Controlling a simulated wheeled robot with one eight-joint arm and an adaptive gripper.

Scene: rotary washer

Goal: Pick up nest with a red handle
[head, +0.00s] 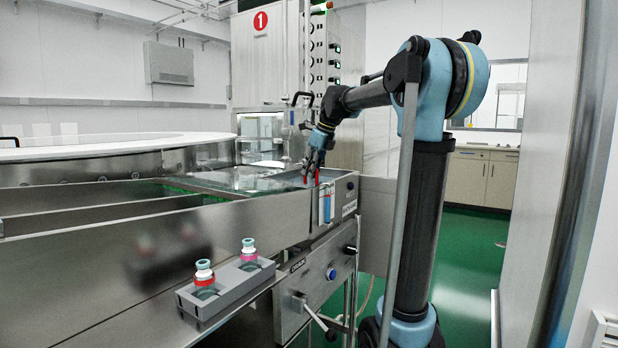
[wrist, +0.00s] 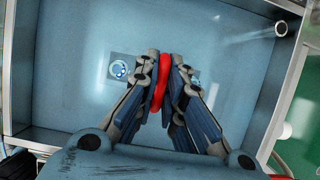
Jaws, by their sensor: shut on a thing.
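My gripper (head: 312,168) is down at the right end of the steel machine's top, by a sunken basin. In the wrist view my gripper (wrist: 166,70) is shut on a red handle (wrist: 161,85), which shows as a curved red strip between the fingers. In the head view, red shows at the fingertips. A pale square plate part with a round blue-white spot (wrist: 120,68) shows left of the fingers, and a similar part shows on the right, mostly hidden. They appear to belong to the nest under the handle. I cannot tell whether it touches the basin floor.
The basin (wrist: 65,65) has raised walls around my gripper, with a pipe opening (wrist: 281,28) at upper right. A grey holder (head: 226,291) with two capped vials is on the machine's front. A round white table (head: 90,147) stands at the left. Green floor (head: 470,240) is clear at the right.

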